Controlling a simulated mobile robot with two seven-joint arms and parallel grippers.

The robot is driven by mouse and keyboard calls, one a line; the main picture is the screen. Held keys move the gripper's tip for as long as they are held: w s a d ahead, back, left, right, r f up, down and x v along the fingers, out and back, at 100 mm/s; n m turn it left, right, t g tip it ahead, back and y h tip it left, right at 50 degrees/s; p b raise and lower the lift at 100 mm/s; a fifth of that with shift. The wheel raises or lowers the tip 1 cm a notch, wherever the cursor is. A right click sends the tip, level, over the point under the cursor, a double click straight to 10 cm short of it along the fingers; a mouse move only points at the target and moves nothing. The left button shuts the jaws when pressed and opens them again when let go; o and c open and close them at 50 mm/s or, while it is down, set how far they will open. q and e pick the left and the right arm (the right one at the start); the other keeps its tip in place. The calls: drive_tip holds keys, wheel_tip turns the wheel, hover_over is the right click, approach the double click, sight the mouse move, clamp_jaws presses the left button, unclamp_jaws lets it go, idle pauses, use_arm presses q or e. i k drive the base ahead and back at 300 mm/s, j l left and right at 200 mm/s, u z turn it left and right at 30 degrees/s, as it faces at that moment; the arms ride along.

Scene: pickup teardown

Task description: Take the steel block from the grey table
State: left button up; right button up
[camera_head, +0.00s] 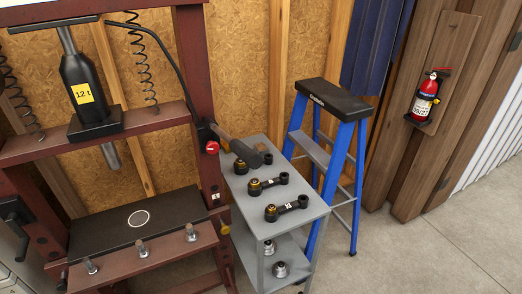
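The grey table (248,205) is a narrow two-level stand right of the red press. On its top lie several dark metal parts, among them one rod-like part with a brass-coloured end (268,183) and a similar one nearer the front (286,208). A small brownish block (261,147) shows at the back of the top, partly behind a thick dark bar (238,148). I cannot make out a plain steel block for certain. Neither of my grippers is in view.
The red press frame (196,75) with a black jack (83,85) marked 12 t stands left. Its black bed plate (100,236) is low. A blue stepladder (343,150) stands right of the table. Open concrete floor (430,245) lies at the right.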

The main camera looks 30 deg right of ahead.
sight(261, 148)
drive_tip(key=u, duration=0.35)
drive_tip(key=l+u, duration=0.9)
drive_tip(key=k+l+u, duration=0.1)
drive_tip(key=l, duration=0.25)
drive_tip(key=k+l+u, duration=0.15)
drive_tip(key=l, duration=0.2)
drive_tip(key=k+l+u, duration=0.1)
drive_tip(key=l, duration=0.25)
drive_tip(key=k+l, duration=0.1)
drive_tip(key=l, duration=0.25)
drive_tip(key=k+l, duration=0.15)
drive_tip(key=l, duration=0.15)
drive_tip(key=k+l, duration=0.1)
drive_tip(key=l, duration=0.25)
drive_tip(key=u, duration=0.05)
